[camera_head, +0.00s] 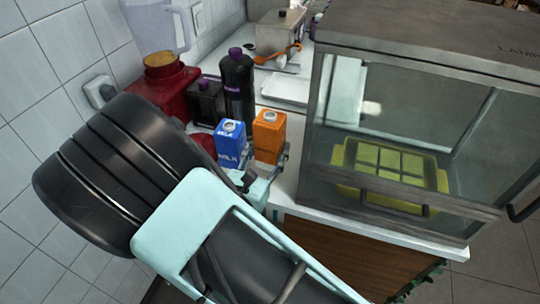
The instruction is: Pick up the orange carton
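The orange carton (269,138) with a pale cap stands upright on the white counter, just beyond my gripper (265,166). One finger shows near the carton's lower right edge and the other near its lower left, by the blue carton. The fingers are spread about as wide as the orange carton. I cannot tell whether they touch it. The carton's lower part is hidden behind my gripper.
A blue carton (230,143) stands close on the left. Behind are a dark bottle (237,85), a dark jar (206,102) and a red blender (165,90). A glass case (400,115) with a yellow tray (347,157) stands close on the right.

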